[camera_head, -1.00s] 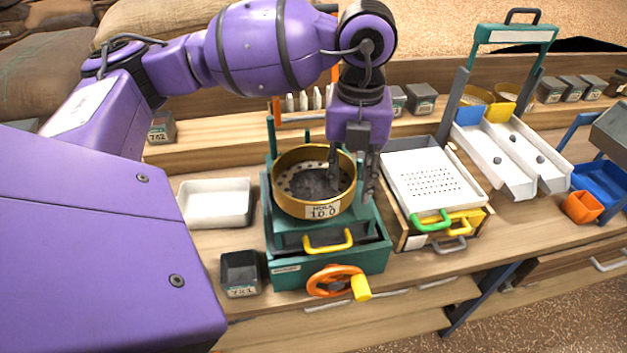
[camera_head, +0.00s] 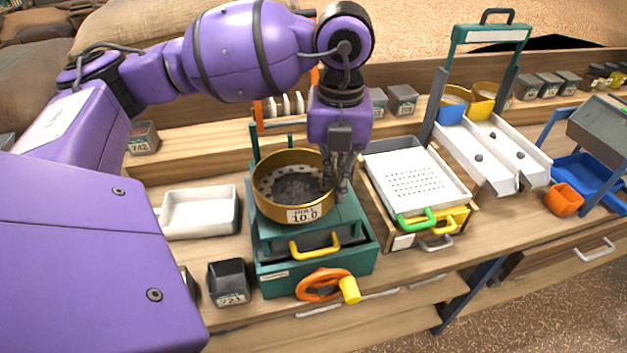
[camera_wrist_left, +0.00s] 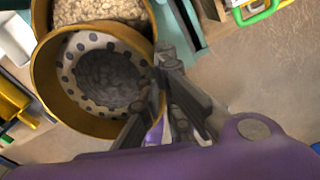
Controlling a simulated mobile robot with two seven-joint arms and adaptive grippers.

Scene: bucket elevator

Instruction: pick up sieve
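The sieve (camera_head: 274,203) is a round brass pan with a perforated floor, dark material in its middle and a label reading 10.0. It sits over the teal shaker box (camera_head: 262,250). My left gripper (camera_head: 342,190) is at its right rim, fingers pointing down and close together, shut on the rim. In the left wrist view, the fingers (camera_wrist_left: 150,98) meet at the wall of the sieve (camera_wrist_left: 48,92), and a round pan of pale grain (camera_wrist_left: 98,10) shows partly behind it. I cannot tell whether the sieve is clear of its seat. My right gripper is not in view.
A white tray (camera_head: 200,229) and a dark bin (camera_head: 229,283) stand left of the shaker. A white perforated tray (camera_head: 415,183) stands close on the right, with twin white chutes (camera_head: 490,155) beyond. An orange crank (camera_head: 322,284) is in front; a shelf of small boxes runs behind.

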